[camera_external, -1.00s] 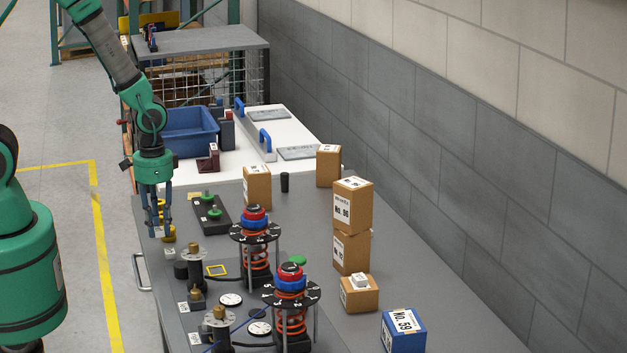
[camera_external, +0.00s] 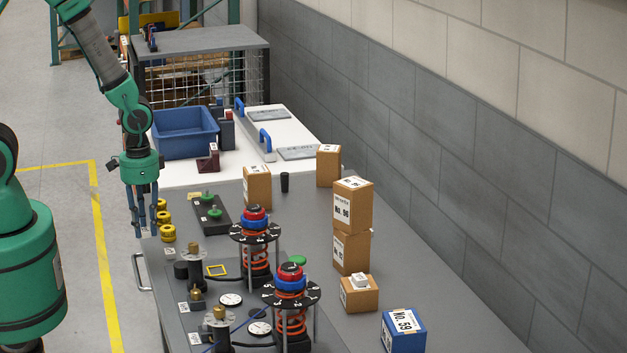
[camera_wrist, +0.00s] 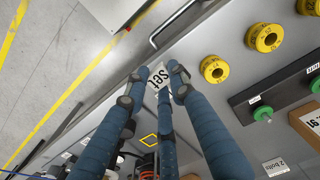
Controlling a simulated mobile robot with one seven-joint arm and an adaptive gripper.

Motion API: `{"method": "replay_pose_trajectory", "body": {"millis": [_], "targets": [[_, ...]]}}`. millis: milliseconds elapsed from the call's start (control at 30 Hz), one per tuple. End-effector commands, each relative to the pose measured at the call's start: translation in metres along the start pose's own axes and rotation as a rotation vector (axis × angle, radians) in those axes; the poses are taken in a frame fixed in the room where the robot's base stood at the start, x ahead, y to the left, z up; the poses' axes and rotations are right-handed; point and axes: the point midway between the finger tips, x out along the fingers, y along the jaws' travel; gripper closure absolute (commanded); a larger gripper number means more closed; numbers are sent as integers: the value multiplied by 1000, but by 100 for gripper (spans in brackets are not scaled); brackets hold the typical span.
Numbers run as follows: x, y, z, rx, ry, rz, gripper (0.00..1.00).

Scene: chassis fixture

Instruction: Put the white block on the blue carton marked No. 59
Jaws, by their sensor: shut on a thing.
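My gripper (camera_external: 140,232) hangs over the bench's left edge in the external view, beside the yellow rings. In the wrist view its blue fingers (camera_wrist: 160,78) close around a white block (camera_wrist: 157,86) with the letters "set" on it. The fingers hide most of it, and in the external view it is too small to make out. The blue carton marked No. 59 (camera_external: 403,331) stands at the bench's near right, far from my gripper. Its visible top carries only a label. Another small white piece (camera_external: 359,280) sits on a low brown carton (camera_external: 359,297).
Two stacked brown cartons (camera_external: 351,250), the upper marked No. 96, stand behind the low one. Two spring fixtures (camera_external: 256,262) (camera_external: 291,321) rise mid-bench, between my gripper and the blue carton. Yellow rings (camera_external: 168,233) line the left edge. Bare bench lies right of the stack.

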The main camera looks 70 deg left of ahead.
Motion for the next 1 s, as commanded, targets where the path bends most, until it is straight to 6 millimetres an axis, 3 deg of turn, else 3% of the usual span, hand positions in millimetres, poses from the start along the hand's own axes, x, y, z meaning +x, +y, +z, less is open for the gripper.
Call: {"method": "replay_pose_trajectory", "body": {"millis": [267,467,767,1000], "targets": [[-2,0,0,0,1,0,94],[-20,0,-2,0,4,0,94],[-93,0,-2,0,7,0,94],[-138,0,-1,0,3,0,94]]}}
